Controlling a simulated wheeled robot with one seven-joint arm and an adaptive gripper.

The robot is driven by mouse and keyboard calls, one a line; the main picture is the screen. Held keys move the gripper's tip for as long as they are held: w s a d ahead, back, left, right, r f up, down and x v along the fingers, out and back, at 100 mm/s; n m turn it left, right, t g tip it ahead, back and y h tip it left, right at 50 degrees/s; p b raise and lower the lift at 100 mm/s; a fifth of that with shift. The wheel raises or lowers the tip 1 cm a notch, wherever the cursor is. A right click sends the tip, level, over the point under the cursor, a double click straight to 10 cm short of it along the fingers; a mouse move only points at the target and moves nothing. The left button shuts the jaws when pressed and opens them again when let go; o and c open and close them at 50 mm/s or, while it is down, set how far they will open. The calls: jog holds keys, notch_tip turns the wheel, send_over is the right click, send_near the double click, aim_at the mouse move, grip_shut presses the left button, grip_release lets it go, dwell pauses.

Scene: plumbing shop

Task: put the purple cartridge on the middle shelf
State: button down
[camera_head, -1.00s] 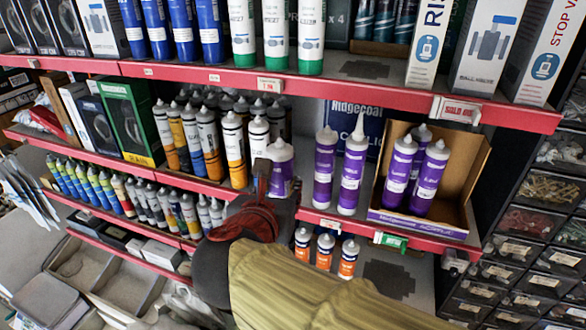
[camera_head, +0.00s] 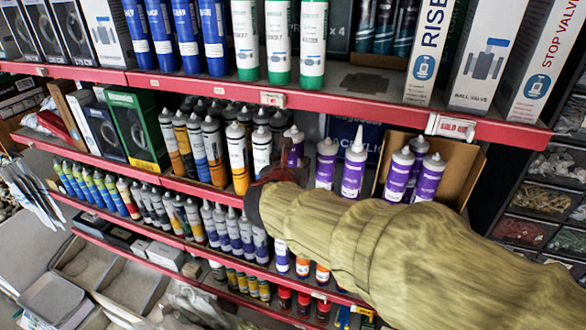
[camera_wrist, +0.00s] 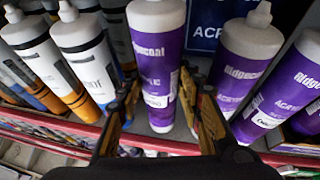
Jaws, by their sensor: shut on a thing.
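The purple cartridge (camera_wrist: 158,65), with a pale grey top, stands about upright between the fingers of my gripper (camera_wrist: 160,108) in the wrist view. My gripper is shut on it. In the head view only the cartridge's upper part (camera_head: 295,150) shows above my wrist; my arm hides the rest. It is at the middle shelf (camera_head: 205,188), between white-and-yellow cartridges (camera_head: 237,158) on the left and other purple cartridges (camera_head: 353,170) on the right. Its base looks close to the shelf surface, but I cannot tell whether it touches.
An open cardboard box (camera_head: 462,172) with purple cartridges stands to the right on the same shelf. The red edge of the upper shelf (camera_head: 345,108) runs above my gripper. Neighbouring cartridges are close on both sides. Small cartridges (camera_head: 228,229) fill the shelf below.

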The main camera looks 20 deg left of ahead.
jog(key=shift+f, duration=0.55)
jog(key=shift+f, duration=0.15)
jog(key=c, duration=1.2)
grip_release()
jog(key=shift+f, duration=0.1)
